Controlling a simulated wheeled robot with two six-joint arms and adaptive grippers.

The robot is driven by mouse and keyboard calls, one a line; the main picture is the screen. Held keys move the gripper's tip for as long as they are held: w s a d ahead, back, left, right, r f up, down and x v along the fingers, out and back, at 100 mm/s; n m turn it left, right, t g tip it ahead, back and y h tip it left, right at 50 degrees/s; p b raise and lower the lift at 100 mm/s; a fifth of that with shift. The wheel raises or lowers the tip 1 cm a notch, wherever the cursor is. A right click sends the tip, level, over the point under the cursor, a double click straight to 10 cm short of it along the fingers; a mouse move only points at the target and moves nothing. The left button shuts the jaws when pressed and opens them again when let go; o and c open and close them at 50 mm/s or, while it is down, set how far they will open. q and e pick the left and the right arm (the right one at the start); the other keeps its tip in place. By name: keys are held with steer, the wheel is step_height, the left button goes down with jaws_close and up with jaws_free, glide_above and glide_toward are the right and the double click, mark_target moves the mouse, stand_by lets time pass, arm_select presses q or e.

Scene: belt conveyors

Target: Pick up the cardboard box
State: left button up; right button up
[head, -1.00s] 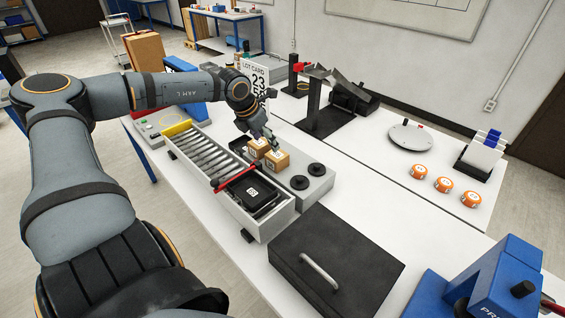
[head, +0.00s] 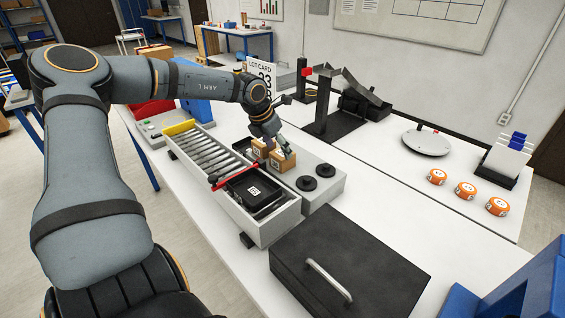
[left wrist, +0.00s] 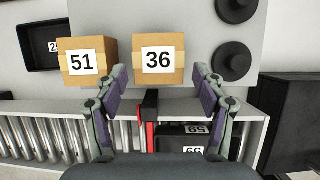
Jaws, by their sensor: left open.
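Two small cardboard boxes stand side by side on a grey raised block (head: 330,183). The box labelled 36 (left wrist: 159,60) is nearer the black knobs; it shows in the head view (head: 282,161). The box labelled 51 (left wrist: 87,65) is on its left and shows in the head view (head: 261,149). My left gripper (head: 279,144) is just above and beside these boxes. In the left wrist view the gripper (left wrist: 162,78) is open and empty, one finger to each side of box 36, with the left finger in front of box 51's edge. My right gripper is not in view.
A roller conveyor (head: 197,148) with a black tray (head: 254,190) and a red bar runs in front of the boxes. Two black knobs (head: 325,170) stand right of them. A black lidded case (head: 350,258) lies nearer. Orange rolls (head: 466,191) sit on the right of the table.

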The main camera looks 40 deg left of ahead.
mark_target(281, 153)
arm_select(q)
steer(key=shift+w+f+p, duration=0.15)
steer(key=shift+f+p, duration=0.2)
steer(key=x, duration=0.4)
steer(key=shift+w+f+p, duration=0.15)
steer(key=shift+w+p, duration=0.05)
steer(key=shift+p, duration=0.1)
steer(key=shift+s, duration=0.1)
steer(key=shift+c, duration=0.4)
steer(key=c, duration=0.9)
